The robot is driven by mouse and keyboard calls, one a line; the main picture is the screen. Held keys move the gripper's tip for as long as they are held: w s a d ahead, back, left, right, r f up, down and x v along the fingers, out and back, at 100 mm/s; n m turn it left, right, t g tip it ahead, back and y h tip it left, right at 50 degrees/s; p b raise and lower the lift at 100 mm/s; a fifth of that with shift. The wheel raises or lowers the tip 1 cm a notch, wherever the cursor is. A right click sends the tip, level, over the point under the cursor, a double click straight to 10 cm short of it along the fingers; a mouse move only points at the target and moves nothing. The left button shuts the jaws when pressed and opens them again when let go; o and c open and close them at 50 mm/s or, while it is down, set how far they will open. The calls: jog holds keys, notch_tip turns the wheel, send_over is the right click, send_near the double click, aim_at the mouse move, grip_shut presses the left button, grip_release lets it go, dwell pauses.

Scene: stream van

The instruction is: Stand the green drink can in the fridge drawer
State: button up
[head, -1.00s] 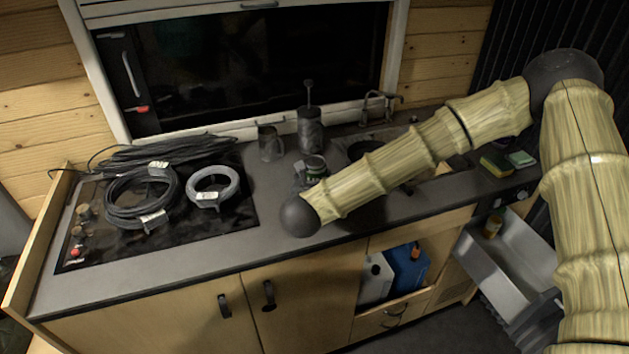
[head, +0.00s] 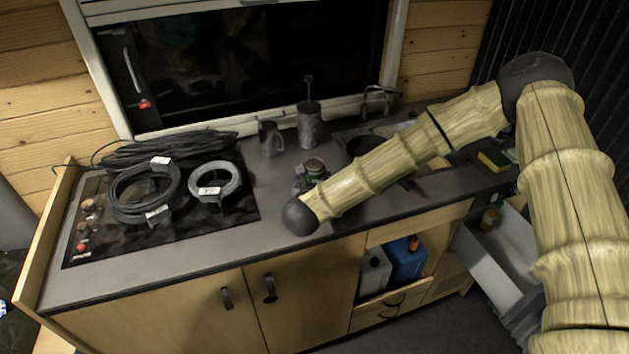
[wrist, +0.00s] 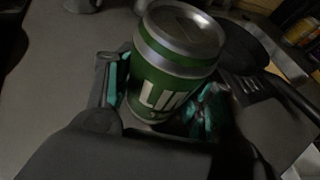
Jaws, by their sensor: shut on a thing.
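The green drink can (wrist: 172,72) is upright between the two fingers of my gripper (wrist: 160,95) in the wrist view, which are shut on it. Its silver lid and white lettering show. In the head view the can (head: 315,168) shows small above the grey counter, just behind the rounded end of my arm; most of my gripper (head: 303,183) is hidden there. I cannot tell whether the can touches the counter. The fridge drawer (head: 490,262) is pulled out at the lower right, partly hidden by my arm. A small amber item (head: 490,218) stands in it.
Coiled black cables (head: 143,192) and a grey coil (head: 216,180) lie on the dark hob at left. A mug (head: 270,138) and a dark canister (head: 309,127) stand behind the can. A pan and sink are partly behind my arm. A sponge (head: 494,160) lies at right.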

jog(key=o, duration=1.3)
